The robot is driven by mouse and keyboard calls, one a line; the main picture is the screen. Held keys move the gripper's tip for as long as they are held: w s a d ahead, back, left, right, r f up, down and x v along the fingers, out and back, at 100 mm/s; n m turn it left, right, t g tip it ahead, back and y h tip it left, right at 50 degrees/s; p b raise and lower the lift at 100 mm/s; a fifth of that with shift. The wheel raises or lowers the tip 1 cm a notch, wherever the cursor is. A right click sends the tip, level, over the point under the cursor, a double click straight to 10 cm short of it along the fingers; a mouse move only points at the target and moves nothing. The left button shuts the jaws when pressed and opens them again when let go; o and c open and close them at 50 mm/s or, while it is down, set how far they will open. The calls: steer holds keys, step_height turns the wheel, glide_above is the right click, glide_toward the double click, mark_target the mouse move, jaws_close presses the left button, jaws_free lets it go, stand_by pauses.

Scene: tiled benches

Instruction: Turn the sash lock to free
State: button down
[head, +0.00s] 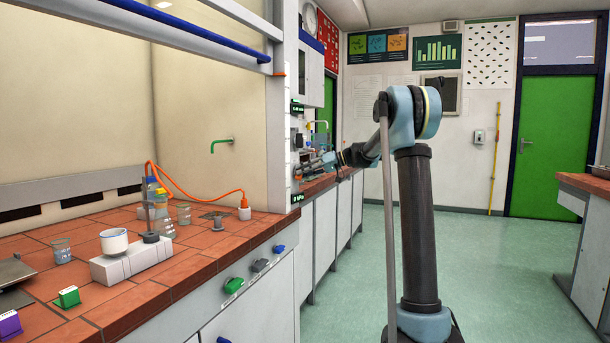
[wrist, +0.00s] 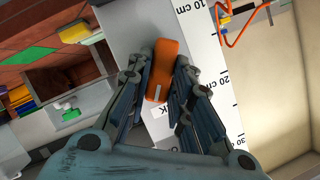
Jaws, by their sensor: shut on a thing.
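The sash lock is an orange knob (wrist: 161,62) with a pale mark near its lower end. It sits on the light grey fume hood post (wrist: 125,22), beside a centimetre scale, its long side running nearly upright in the wrist view. My gripper (wrist: 160,76) is shut on it, with one finger on each side. A label below the knob is partly hidden by my fingers; only a letter or so shows. In the head view my gripper (head: 312,165) reaches the hood's right post, and the lock is too small there to make out clearly.
The hood's tiled worktop (head: 205,262) carries a white bowl (head: 114,241), beakers and an orange hose (head: 195,189). The raised sash has a blue bar (head: 190,32). Green floor (head: 480,270) lies open to the right of my arm.

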steer(key=m+y, duration=0.1)
steer(key=m, duration=0.2)
steer(key=m+g+y, duration=0.1)
steer(key=m, duration=0.2)
steer(key=f+m+g+y, duration=0.1)
steer(key=m, duration=0.1)
steer(key=shift+w+d+f+m+y, duration=0.1)
steer(key=shift+w+m+y, duration=0.25)
steer(key=shift+m+y, duration=0.05)
stand_by(0.4)
steer(key=c, duration=1.4)
jaws_free()
steer(key=shift+g, duration=0.4)
steer(key=shift+c, duration=0.2)
steer(key=d, duration=1.2)
steer(key=shift+w, duration=0.3)
steer(key=shift+f, duration=0.1)
